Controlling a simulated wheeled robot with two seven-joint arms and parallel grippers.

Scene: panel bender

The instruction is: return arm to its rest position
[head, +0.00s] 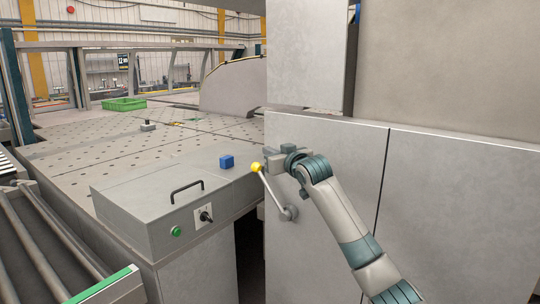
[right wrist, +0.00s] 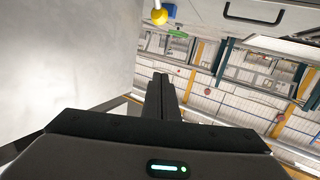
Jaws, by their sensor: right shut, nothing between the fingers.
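My right arm reaches in from the lower right of the head view. Its right gripper (head: 269,157) is in front of the grey cabinet, close above the yellow knob (head: 256,167) of a lever (head: 272,190). The lever tilts up and left from a round pivot on the cabinet front. In the right wrist view the fingers (right wrist: 161,82) are shut together and empty. The yellow knob (right wrist: 158,16) shows there beyond the fingertips, apart from them. My left gripper is in neither view.
A tall grey cabinet (head: 330,255) stands close to my right arm. Left of it is a grey control box (head: 150,200) with a black handle, green button and blue block (head: 227,161). A perforated table (head: 80,160) holds a green crate (head: 124,104). Rollers (head: 40,255) lie at lower left.

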